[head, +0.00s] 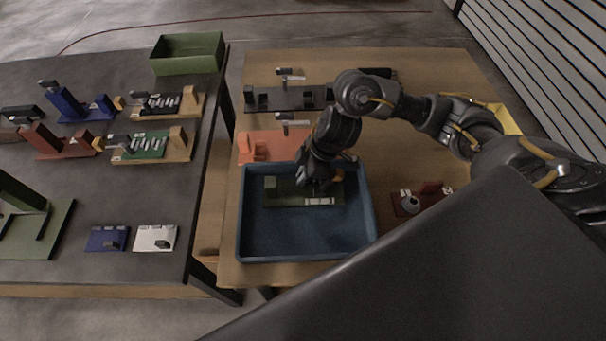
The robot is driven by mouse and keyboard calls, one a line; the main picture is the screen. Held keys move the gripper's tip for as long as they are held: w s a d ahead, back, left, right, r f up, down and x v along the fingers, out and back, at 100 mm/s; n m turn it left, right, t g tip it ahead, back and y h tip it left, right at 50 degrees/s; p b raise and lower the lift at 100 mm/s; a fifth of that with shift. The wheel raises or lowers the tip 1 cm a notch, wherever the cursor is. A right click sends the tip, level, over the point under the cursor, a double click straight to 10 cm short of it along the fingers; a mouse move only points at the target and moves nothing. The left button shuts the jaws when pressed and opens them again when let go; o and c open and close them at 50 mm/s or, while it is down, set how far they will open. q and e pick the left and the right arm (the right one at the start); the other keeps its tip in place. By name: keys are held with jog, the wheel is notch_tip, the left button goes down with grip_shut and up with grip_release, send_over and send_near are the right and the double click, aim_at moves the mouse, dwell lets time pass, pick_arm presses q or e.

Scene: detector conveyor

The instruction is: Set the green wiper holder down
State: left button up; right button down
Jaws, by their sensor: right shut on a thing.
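The green wiper holder (283,193) is a dark green flat piece with raised blocks and a pale label on its front edge. It is inside the blue tray (305,241), toward its back half, and looks roughly level. My right gripper (318,184) reaches down over the holder's right part and is shut on it. The wrist hides part of the holder and the exact grip. I cannot tell whether the holder touches the tray floor. My left gripper is not in view.
Behind the tray are an orange holder (262,143) and a black holder (290,98). A dark red holder (418,198) is to the right. The dark table (120,205) at left bears several coloured fixtures and a green bin (187,65). The tray's front half is clear.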

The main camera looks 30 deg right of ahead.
jog(key=c, duration=1.5)
grip_release()
jog(key=shift+f, duration=0.15)
jog(key=shift+r, duration=0.3)
jog(key=p+v, duration=0.2)
jog(key=v, duration=0.9)
jog(key=shift+d+r, duration=0.2)
jog(key=shift+r, duration=0.15)
